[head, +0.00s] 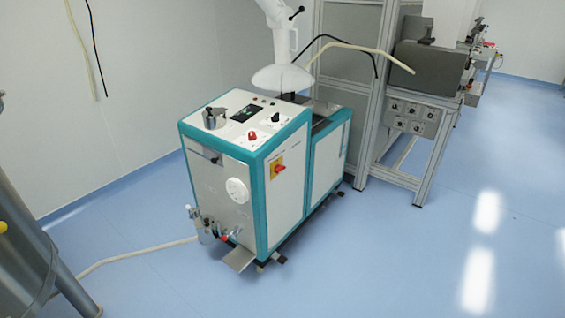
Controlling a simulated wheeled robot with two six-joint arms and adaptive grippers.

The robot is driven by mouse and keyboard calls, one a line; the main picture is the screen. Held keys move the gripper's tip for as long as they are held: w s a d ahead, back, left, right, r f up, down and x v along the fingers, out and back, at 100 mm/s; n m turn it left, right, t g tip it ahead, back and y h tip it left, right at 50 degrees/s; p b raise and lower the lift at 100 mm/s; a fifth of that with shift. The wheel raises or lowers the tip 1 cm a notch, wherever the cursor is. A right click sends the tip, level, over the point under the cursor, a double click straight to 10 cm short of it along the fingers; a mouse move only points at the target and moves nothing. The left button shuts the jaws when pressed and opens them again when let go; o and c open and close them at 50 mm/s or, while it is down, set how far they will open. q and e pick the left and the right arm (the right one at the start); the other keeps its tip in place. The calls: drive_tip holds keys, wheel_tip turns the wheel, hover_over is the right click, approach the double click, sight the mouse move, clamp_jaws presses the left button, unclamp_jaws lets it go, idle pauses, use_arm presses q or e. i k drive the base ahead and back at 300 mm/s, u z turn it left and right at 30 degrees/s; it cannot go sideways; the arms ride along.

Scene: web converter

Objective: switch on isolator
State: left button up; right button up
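A white and teal cabinet machine (220,177) stands on the blue floor in the middle of the head view. On its right side panel is a red rotary switch on a yellow plate (277,168), which looks like the isolator. The position of its handle is too small to tell. A red knob (252,136), a black knob (275,118), a dark display (245,113) and a metal pot (211,118) are on the machine's top. Neither of my grippers is in view.
A white extraction hood (282,78) hangs over the machine's back. A metal-framed machine (395,100) stands behind on the right. A pale hose (135,256) runs across the floor to a steel vessel (30,250) at the left. The floor in front and right is clear.

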sight(278, 168)
drive_tip(key=z, duration=0.9)
drive_tip(key=i, duration=1.65)
drive_tip(key=u, duration=2.7)
